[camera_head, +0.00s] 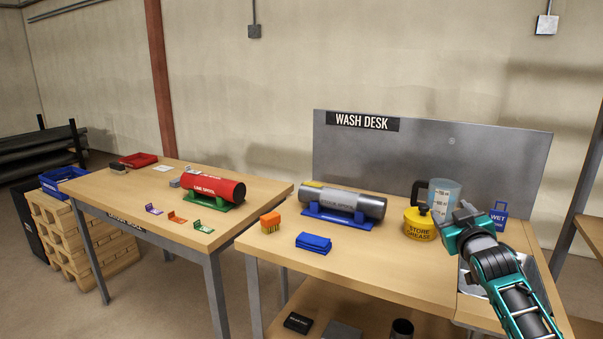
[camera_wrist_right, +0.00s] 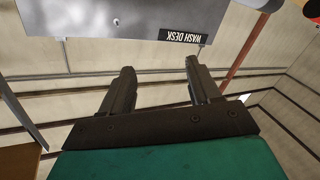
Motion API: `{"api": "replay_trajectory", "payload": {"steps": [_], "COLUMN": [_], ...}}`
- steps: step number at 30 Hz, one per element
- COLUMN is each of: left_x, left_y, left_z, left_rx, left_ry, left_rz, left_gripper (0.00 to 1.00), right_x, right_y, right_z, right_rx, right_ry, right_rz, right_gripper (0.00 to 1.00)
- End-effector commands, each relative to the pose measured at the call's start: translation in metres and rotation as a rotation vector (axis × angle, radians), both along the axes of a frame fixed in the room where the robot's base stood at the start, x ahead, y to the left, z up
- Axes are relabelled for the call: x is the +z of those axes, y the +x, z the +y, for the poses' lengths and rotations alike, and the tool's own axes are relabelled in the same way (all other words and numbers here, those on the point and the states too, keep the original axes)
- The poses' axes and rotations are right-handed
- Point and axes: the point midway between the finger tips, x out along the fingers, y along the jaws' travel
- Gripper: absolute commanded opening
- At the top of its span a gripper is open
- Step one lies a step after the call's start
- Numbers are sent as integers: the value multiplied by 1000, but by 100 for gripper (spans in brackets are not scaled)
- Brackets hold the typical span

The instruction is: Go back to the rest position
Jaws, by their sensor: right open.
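My right gripper (camera_head: 467,213) is raised over the right side of the wash desk (camera_head: 400,271), near the yellow grease pot. In the right wrist view its two fingers (camera_wrist_right: 160,88) stand apart with nothing between them. Beyond the fingers, that view shows the grey back panel with its WASH DESK sign (camera_wrist_right: 182,39), upside down. My left gripper is in neither view.
A grey pipe (camera_head: 345,202) rests on a blue stand. A yellow STORE GREASE pot (camera_head: 419,224), a clear jug (camera_head: 445,193) and a blue WET sign (camera_head: 499,216) crowd my right gripper. An orange brush (camera_head: 270,222) and blue cloth (camera_head: 313,243) lie left. A red pipe (camera_head: 213,186) lies on the left table.

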Motion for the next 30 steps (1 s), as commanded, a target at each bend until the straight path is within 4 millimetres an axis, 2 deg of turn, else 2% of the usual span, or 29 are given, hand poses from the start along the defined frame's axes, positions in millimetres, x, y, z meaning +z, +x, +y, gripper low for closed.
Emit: {"api": "replay_trajectory", "payload": {"steps": [1, 5, 8, 11, 15, 18, 21, 24, 27, 30], "left_x": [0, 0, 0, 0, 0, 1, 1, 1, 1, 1], "left_y": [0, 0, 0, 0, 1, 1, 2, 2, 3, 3], "left_z": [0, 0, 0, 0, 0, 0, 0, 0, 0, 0], "left_rx": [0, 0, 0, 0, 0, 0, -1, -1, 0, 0], "left_ry": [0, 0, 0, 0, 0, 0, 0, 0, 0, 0], "left_rz": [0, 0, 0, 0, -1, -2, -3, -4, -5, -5], "left_gripper": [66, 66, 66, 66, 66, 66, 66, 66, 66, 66], "right_x": [-12, -64, -103, -145, -204, -238, -265, -281, -290, -294], "right_y": [-5, -32, -57, -91, -154, -205, -259, -305, -341, -364], "right_z": [9, 32, 49, 69, 100, 122, 141, 156, 166, 172], "right_rx": [25, 56, 82, 109, 147, 169, 183, 190, 192, 190], "right_ry": [57, 59, 72, 93, 138, 178, 222, 261, 294, 315], "right_rz": [-8, 66, 120, 185, 289, 363, 437, 499, 546, 577], "right_gripper": [62, 62, 62, 62, 62, 62, 62, 62, 62, 62]}}
